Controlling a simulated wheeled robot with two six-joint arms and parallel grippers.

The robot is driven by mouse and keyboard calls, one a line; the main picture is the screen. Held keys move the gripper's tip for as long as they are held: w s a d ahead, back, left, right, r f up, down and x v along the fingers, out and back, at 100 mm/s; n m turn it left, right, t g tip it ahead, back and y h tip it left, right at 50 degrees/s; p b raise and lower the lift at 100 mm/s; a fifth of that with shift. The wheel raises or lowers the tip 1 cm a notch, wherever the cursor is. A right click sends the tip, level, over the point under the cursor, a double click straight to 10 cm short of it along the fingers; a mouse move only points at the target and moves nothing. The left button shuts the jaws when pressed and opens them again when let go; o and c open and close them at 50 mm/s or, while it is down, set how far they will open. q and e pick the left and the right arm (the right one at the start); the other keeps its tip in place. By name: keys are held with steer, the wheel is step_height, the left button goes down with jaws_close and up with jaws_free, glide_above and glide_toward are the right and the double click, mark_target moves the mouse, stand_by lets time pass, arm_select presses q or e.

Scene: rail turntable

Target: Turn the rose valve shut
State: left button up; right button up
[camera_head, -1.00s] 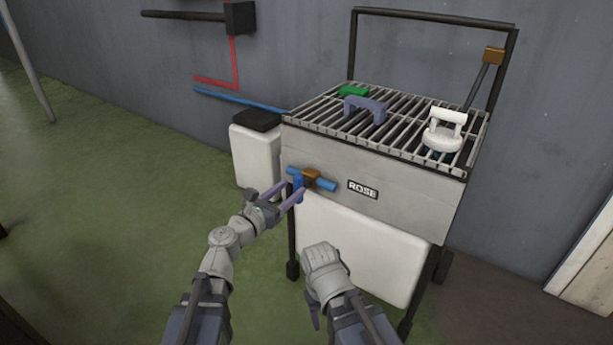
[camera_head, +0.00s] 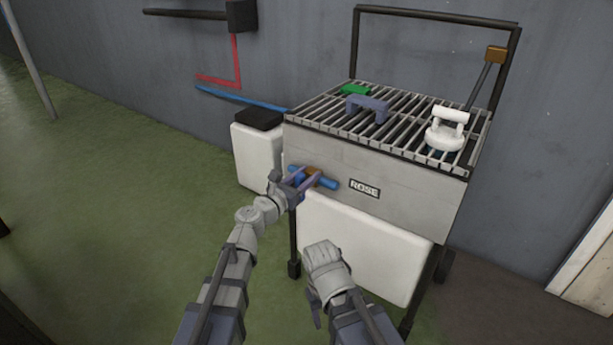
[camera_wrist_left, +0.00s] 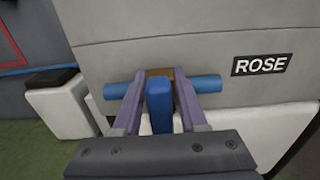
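The rose valve sits on a blue pipe (camera_head: 327,183) on the front of the grey cart, left of the ROSE label (camera_head: 364,190). Its brown body (camera_wrist_left: 160,72) is mostly behind the blue handle (camera_wrist_left: 159,105) in the left wrist view. The handle stands across the pipe. My left gripper (camera_head: 303,177) is at the valve, partly hiding it in the head view. In the wrist view its fingers (camera_wrist_left: 161,85) are open, one on each side of the handle, with narrow gaps. My right gripper (camera_head: 316,303) hangs low before the cart, its fingers mostly hidden.
The cart has a slatted top (camera_head: 405,125) carrying a lilac handle (camera_head: 367,104), a green block (camera_head: 355,89) and a white fitting (camera_head: 446,130). White tanks stand below (camera_head: 370,250) and at the left (camera_head: 255,155). The green floor (camera_head: 120,200) at left is clear.

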arm_select(q)
jaws_close()
steer(key=shift+m, duration=0.3)
steer(key=m, duration=0.3)
steer(key=shift+s+d+f+m, duration=0.1)
steer(key=shift+s+d+m, duration=0.15)
steer(key=shift+d+m, duration=0.15)
steer(key=shift+s+d+f+m+b, duration=0.2)
steer(key=shift+f+m+b, duration=0.15)
steer(key=shift+m, duration=1.9)
steer(key=shift+s+d+f+m+b, duration=0.15)
steer(key=shift+f+m+b, duration=0.2)
steer(key=shift+m, duration=1.85)
steer(key=shift+s+d+f+m+b, duration=0.1)
steer(key=shift+d+f+m+b, duration=0.2)
steer(key=shift+m, duration=1.95)
steer(key=shift+a, duration=0.1)
steer(key=shift+o, duration=1.6)
jaws_free()
